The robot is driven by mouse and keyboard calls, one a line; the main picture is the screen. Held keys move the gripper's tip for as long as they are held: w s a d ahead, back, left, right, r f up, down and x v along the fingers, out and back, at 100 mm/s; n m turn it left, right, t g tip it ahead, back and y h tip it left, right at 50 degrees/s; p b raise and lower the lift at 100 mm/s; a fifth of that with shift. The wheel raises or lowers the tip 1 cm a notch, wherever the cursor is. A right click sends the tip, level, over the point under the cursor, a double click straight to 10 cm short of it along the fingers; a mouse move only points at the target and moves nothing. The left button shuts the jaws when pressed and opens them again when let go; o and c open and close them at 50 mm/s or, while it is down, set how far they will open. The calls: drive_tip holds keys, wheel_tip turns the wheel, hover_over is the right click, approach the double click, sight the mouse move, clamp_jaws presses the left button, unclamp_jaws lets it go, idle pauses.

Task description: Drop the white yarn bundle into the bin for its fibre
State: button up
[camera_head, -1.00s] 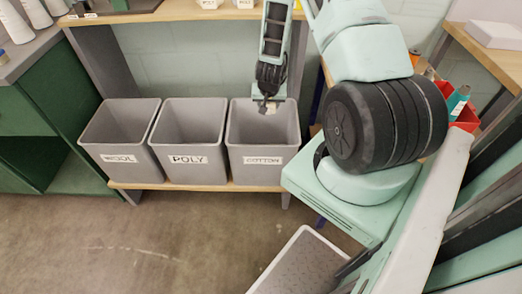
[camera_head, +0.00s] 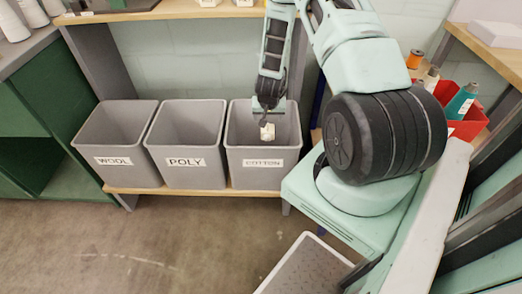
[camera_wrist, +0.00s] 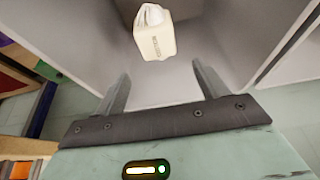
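The white yarn bundle (camera_head: 267,131) shows just below my gripper (camera_head: 267,108) against the inside of the COTTON bin (camera_head: 263,179). In the wrist view the bundle (camera_wrist: 155,37) carries a small label, too blurred to read surely. It lies beyond the fingertips of my gripper (camera_wrist: 161,72), apart from both fingers. My gripper is open and empty, pointing down into the COTTON bin. I cannot tell whether the bundle is in the air or touching the bin.
The POLY bin (camera_head: 186,177) and WOOL bin (camera_head: 115,174) stand left of the COTTON bin on a low wooden shelf (camera_head: 200,191). A shelf edge (camera_head: 170,12) runs above them. A red bin (camera_head: 468,126) with spools stands at the right. Floor in front is clear at left.

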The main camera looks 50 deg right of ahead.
drive_tip(key=p+v, duration=0.3)
drive_tip(key=v, duration=1.4)
drive_tip(key=shift+r, duration=0.2)
drive_tip(key=shift+a, duration=0.1)
